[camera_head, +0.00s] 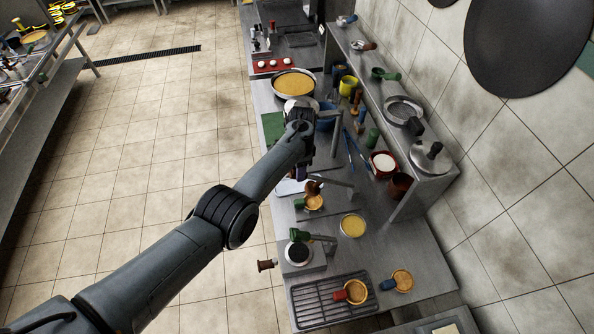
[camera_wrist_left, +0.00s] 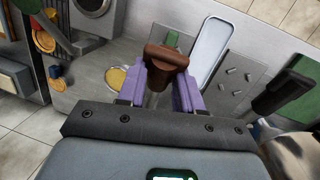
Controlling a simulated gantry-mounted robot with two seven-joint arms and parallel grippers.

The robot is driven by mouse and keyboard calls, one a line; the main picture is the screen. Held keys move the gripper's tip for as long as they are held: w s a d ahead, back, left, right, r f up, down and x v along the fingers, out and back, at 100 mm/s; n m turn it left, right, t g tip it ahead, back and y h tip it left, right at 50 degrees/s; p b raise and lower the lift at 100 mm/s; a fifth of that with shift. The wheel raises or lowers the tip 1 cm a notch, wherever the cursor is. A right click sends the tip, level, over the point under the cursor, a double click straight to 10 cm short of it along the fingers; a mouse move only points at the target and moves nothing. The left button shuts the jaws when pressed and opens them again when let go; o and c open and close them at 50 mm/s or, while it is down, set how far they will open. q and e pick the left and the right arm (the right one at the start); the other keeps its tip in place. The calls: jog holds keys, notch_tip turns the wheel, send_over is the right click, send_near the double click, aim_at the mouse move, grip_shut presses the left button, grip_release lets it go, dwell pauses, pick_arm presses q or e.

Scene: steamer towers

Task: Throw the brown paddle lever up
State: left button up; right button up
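The brown paddle lever (camera_head: 313,187) is on a grey tap-like fitting on the counter, just below my left gripper in the head view. In the left wrist view the brown lever (camera_wrist_left: 166,57) is large, at the tips of my left gripper's purple fingers. My left gripper (camera_head: 303,172) reaches over the counter. The fingers (camera_wrist_left: 170,88) stand apart in the wrist view, with a gap between them; whether they touch the lever I cannot tell. My right gripper is in neither view.
A green-handled fitting (camera_head: 299,235) stands nearer on the counter, with a black rack (camera_head: 330,300) below it. A yellow-filled dish (camera_head: 353,225) lies to the right. A shelf (camera_head: 405,135) with pots and cups runs along the wall. A large pan (camera_head: 294,82) stands farther back.

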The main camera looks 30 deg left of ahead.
pick_arm(q)
jog(key=o, duration=0.3)
jog(key=shift+w+d+r, duration=0.1)
jog(key=shift+o, duration=0.2)
notch_tip(320, 180, up, 10)
jog(key=w, duration=0.2)
jog(key=shift+a+r+b, duration=0.25)
jog(key=shift+a+b, duration=0.05)
jog(key=shift+b, duration=0.05)
